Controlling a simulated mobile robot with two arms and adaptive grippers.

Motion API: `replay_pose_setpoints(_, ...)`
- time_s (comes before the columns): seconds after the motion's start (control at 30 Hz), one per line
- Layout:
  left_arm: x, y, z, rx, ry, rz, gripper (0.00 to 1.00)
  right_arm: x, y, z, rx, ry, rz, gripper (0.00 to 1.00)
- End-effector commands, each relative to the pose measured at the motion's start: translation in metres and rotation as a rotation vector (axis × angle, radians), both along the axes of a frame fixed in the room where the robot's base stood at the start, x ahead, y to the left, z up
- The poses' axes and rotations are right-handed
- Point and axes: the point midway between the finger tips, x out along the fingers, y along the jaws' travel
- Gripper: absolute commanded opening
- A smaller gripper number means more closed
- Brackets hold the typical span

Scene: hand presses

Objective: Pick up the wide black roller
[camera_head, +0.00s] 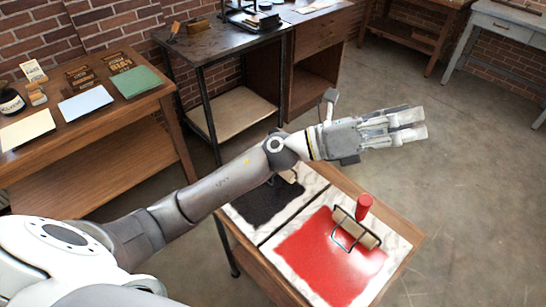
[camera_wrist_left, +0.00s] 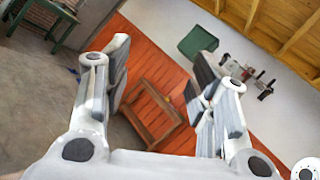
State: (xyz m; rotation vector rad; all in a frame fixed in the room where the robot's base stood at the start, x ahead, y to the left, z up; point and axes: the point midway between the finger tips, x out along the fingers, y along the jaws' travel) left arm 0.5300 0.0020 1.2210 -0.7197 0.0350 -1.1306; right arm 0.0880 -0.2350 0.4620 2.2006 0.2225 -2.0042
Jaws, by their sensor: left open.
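A marble-edged slab with black ink (camera_head: 265,206) lies on the small wooden table. A roller (camera_head: 291,176) at its far end is mostly hidden behind my left forearm, so its width and handle cannot be made out. My left gripper (camera_head: 405,126) is open and empty, stretched out to the right in the air beyond the table. In the left wrist view the two fingers (camera_wrist_left: 162,90) are spread apart with nothing between them. My right gripper is not in view.
A red-handled roller (camera_head: 364,207) with a wire frame rests on the red-inked slab (camera_head: 325,255) to the right. A wooden bench (camera_head: 130,105) with papers stands left. A dark metal table (camera_head: 205,68) stands behind. The concrete floor (camera_head: 480,190) at right is clear.

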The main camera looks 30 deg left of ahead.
Motion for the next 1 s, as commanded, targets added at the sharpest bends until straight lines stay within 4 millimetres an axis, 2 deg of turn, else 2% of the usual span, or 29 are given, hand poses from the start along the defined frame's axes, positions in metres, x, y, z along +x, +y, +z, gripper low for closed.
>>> replay_pose_setpoints(0.1, -0.005, -0.016, -0.021, 0.278, -0.184, -0.098, 0.53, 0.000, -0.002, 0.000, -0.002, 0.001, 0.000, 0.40)
replay_pose_setpoints(0.17, -0.006, -0.017, -0.036, 0.422, -0.266, -0.149, 0.53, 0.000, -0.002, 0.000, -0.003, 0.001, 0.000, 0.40)
replay_pose_setpoints(0.27, -0.002, -0.009, -0.065, 0.665, -0.384, -0.230, 0.53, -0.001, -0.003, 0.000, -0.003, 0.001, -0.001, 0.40)
replay_pose_setpoints(0.37, 0.007, 0.015, -0.094, 0.912, -0.473, -0.312, 0.53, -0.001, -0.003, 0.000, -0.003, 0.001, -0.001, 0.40)
replay_pose_setpoints(0.47, 0.020, 0.053, -0.118, 1.159, -0.529, -0.395, 0.53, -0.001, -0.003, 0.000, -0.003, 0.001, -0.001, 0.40)
replay_pose_setpoints(0.63, 0.042, 0.142, -0.137, 1.559, -0.531, -0.535, 0.53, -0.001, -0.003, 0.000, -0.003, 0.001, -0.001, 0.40)
replay_pose_setpoints(0.8, 0.052, 0.227, -0.129, 1.845, -0.444, -0.647, 0.53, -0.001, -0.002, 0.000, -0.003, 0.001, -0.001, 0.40)
replay_pose_setpoints(0.9, 0.051, 0.259, -0.121, 1.942, -0.390, -0.693, 0.53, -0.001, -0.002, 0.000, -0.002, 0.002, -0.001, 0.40)
replay_pose_setpoints(1.0, 0.050, 0.278, -0.116, 1.992, -0.354, -0.718, 0.53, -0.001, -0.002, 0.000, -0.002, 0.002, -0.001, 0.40)
